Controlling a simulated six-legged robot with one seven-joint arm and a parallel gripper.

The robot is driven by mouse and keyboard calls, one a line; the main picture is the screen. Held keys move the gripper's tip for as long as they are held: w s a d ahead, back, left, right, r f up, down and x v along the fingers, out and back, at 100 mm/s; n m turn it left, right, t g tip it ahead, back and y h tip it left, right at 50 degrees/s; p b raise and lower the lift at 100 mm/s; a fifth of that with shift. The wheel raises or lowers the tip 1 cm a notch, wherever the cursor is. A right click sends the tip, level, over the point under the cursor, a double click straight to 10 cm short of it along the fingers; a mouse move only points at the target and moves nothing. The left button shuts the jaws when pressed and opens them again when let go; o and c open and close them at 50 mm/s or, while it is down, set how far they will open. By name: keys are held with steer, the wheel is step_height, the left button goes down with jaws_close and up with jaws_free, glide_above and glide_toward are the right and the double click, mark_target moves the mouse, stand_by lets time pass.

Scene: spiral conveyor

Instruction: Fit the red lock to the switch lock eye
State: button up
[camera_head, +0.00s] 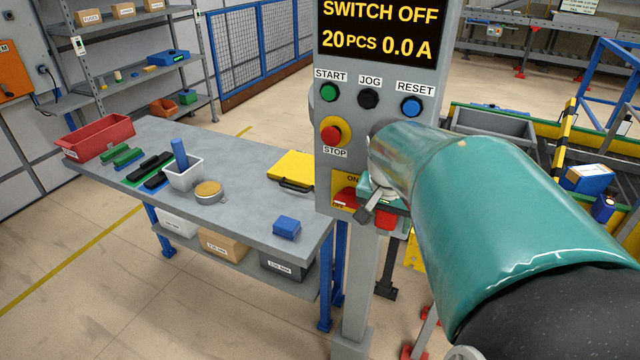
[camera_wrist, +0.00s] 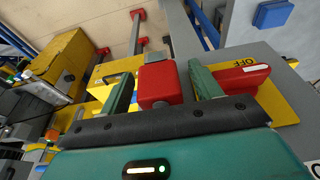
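The red lock (camera_wrist: 160,85) is between my gripper's fingers in the wrist view, with part of its grey shackle (camera_wrist: 156,55) showing; its red body also shows in the head view (camera_head: 386,220), at the post's right side. My gripper (camera_wrist: 162,75) is open, with narrow gaps between its green fingers and the lock. In the head view my gripper (camera_head: 368,200) is in front of the switch plate. The red switch handle (camera_wrist: 236,79) lies on the yellow plate (camera_wrist: 274,100) by the OFF label, close to the right finger. The lock eye is hidden; I cannot tell whether the shackle passes through it.
The control post (camera_head: 325,150) carries several buttons and a display reading SWITCH OFF. A grey workbench (camera_head: 250,215) stands left of it, with a yellow case (camera_head: 293,168) and a blue block (camera_head: 286,226). A conveyor with yellow rails (camera_head: 535,118) is at the right.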

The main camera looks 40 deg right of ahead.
steer(key=shift+r, duration=0.1)
steer(key=v, duration=1.3)
steer(key=shift+r, duration=0.35)
